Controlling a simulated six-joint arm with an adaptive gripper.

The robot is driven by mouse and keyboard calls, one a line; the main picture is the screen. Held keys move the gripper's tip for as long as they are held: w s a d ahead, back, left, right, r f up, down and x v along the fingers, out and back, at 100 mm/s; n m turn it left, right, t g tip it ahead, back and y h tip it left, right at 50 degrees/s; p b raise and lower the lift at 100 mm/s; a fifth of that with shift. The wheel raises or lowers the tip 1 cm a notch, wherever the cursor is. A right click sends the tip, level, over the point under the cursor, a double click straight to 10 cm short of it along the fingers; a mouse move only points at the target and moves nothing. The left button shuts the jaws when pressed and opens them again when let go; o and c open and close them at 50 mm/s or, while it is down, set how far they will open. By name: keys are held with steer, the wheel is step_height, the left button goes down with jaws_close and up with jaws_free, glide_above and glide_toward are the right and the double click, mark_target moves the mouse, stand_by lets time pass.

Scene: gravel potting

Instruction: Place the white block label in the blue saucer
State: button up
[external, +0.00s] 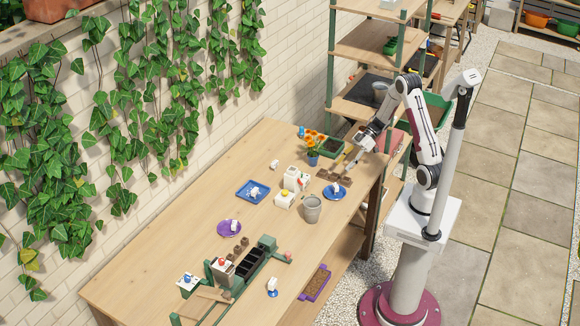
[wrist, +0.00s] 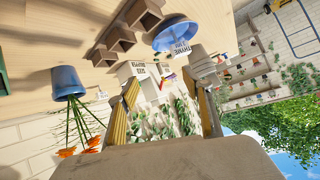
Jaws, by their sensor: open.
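The blue saucer (external: 327,193) lies near the right edge of the bench, and it also shows in the wrist view (wrist: 177,30). A small white block label (external: 337,187) appears to rest in it. The block carries dark lettering in the wrist view (wrist: 181,48), where it overlaps the saucer's rim. Other small white blocks are a loose one (external: 275,164) at the back, one in the blue square tray (external: 243,194) and one on the purple saucer (external: 222,234). My gripper (external: 350,166) is open above the bench, behind and apart from the blue saucer. Its fingers (wrist: 168,92) hold nothing visible.
Brown peat pots (external: 333,176) stand beside the saucer. A blue pot with orange flowers (external: 313,159) and a green tray (external: 333,147) are close to my gripper. A grey bucket (external: 312,209) and white containers (external: 296,179) stand left of the saucer. The bench's left-middle is fairly clear.

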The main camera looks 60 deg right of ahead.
steer(key=w+d+r+t+h, duration=0.3)
steer(key=w+r+h, duration=0.15)
steer(key=w, duration=0.25)
steer(key=s+d+r+m+t+h, duration=0.1)
steer(key=d+r+m+t+h, duration=0.2)
steer(key=r, duration=0.5)
steer(key=d+r+m+h, duration=0.3)
steer(key=r+h, duration=0.2)
steer(key=r, duration=0.4)
steer(key=s+a+m+g, duration=0.1)
steer(key=s+a, duration=0.3)
steer(key=s, duration=0.5)
steer(key=s+a+f+m+g+y, duration=0.1)
steer(key=s+a+m+g, duration=0.1)
steer(key=s+a, duration=0.3)
steer(key=s+a+f+m+g+y, duration=0.1)
steer(key=s+a, duration=0.4)
steer(key=s, duration=0.7)
steer(key=shift+s+m+g, duration=0.3)
steer(key=shift+s+g, duration=0.1)
steer(key=shift+g, duration=0.1)
